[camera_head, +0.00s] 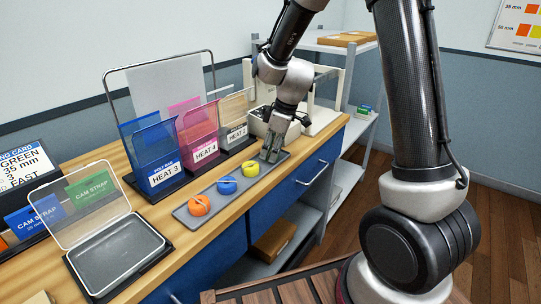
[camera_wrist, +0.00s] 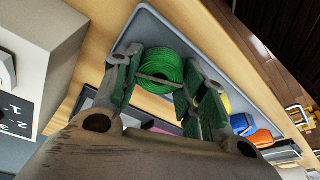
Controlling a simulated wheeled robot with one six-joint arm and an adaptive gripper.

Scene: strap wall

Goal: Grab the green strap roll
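The green strap roll (camera_wrist: 160,68) shows in the wrist view, lying at one end of a grey tray (camera_wrist: 205,66) with a thin band across it. My gripper (camera_wrist: 160,78) points down at it with its fingers apart, one on either side of the roll. I cannot tell whether the fingers touch it. In the head view my gripper (camera_head: 271,154) is low over the far end of the tray (camera_head: 209,213), and its fingers hide most of the roll there.
Yellow (camera_head: 250,168), blue (camera_head: 227,185) and orange (camera_head: 199,205) rolls sit in a row along the tray. Label holders (camera_head: 157,165) stand behind it. An open clear case (camera_head: 112,255) lies at the front left.

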